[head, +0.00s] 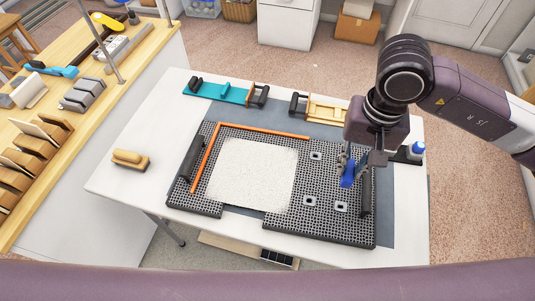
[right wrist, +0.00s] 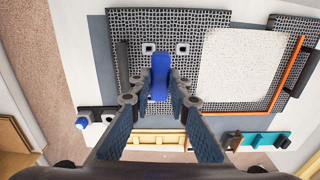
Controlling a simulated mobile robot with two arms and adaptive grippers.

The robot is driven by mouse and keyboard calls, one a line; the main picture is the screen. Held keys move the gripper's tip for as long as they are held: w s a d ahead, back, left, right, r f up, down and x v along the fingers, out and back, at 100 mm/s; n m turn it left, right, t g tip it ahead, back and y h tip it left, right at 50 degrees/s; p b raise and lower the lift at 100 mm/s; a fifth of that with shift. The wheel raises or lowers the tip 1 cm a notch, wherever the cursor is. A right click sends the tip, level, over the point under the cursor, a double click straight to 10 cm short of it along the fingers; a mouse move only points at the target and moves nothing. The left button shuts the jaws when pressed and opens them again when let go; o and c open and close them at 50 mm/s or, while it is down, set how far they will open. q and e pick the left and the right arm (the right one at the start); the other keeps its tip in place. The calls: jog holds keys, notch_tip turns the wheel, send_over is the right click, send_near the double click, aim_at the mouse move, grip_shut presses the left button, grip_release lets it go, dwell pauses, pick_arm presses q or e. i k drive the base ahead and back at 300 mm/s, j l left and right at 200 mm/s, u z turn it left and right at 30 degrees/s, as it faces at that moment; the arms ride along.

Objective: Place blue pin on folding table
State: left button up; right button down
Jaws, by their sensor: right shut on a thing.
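The white folding table (head: 110,178) fills the middle of the head view. My right gripper (head: 352,166) is over the right part of the black perforated board on it. It is shut on the blue pin (head: 347,177), which points down and toward me. In the right wrist view, the blue pin (right wrist: 160,75) lies between the fingertips of my right gripper (right wrist: 160,92), with the perforated board behind it. I cannot tell whether the pin touches the board. My left gripper is not in view.
The perforated board (head: 320,225) carries a pale square sheet (head: 252,174), an orange L-shaped edge (head: 262,130) and small grey plates. A tan block (head: 130,159) sits left; teal (head: 217,92) and yellow (head: 328,109) fixtures stand behind. The table's left end is mostly clear.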

aim_at(164, 115)
jog(key=i+j+u, duration=0.35)
jog(key=j, duration=0.15)
jog(key=i+j+u, duration=0.15)
jog(key=j+u, duration=0.2)
jog(key=i+j+u, duration=0.35)
jog(key=j, duration=0.1)
